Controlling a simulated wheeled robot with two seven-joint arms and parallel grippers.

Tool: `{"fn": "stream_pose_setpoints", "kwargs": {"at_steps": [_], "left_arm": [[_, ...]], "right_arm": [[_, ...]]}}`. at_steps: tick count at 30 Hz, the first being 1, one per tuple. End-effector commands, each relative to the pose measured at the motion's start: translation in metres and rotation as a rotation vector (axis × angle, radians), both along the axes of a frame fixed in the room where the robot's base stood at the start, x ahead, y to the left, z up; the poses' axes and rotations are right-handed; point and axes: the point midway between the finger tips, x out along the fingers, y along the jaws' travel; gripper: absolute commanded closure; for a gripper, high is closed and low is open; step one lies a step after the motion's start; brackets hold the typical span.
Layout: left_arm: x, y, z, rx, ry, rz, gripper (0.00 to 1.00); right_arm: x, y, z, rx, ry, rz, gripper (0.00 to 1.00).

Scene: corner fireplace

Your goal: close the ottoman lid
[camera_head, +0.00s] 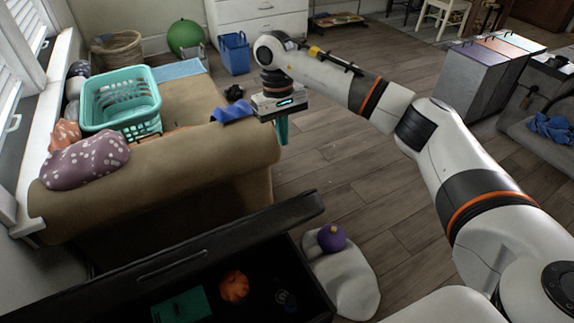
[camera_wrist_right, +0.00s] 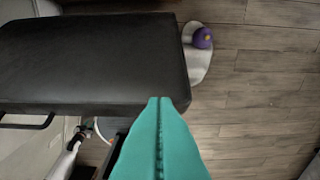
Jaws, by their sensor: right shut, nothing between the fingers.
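The black ottoman stands open at the bottom of the head view, its lid (camera_head: 235,235) raised and seen nearly edge-on. Inside the ottoman box (camera_head: 322,300) lie a teal item (camera_head: 182,305), an orange item (camera_head: 234,286) and a dark item. In the right wrist view the lid's broad dark face (camera_wrist_right: 95,60) fills the upper left. My right gripper (camera_head: 282,142) is shut and empty, its teal fingers pointing down beyond the lid in the head view. Its fingers (camera_wrist_right: 160,135) overlap the lid's edge in the wrist view; I cannot tell whether they touch. My left gripper is not in view.
A tan sofa (camera_head: 180,165) with a teal basket (camera_head: 120,100) stands behind the lid. A purple ball (camera_head: 331,238) lies on a pale mat (camera_head: 345,275) beside the ottoman. Wooden floor (camera_head: 350,180) is open to the right of the sofa.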

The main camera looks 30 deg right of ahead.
Motion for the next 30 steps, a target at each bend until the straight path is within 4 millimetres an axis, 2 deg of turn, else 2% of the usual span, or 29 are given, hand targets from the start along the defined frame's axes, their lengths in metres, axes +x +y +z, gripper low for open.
{"fn": "stream_pose_setpoints", "kwargs": {"at_steps": [5,15,21,30], "left_arm": [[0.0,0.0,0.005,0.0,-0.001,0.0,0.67],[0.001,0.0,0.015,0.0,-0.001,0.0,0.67],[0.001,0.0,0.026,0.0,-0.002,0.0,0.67],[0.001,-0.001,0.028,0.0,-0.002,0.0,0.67]], "right_arm": [[-0.005,0.0,-0.027,0.0,0.007,0.001,1.0],[-0.015,0.001,-0.098,0.003,0.006,0.001,1.0],[-0.04,-0.001,-0.111,0.003,0.004,0.002,1.0],[-0.047,0.0,-0.117,0.003,0.0,0.0,1.0]]}}
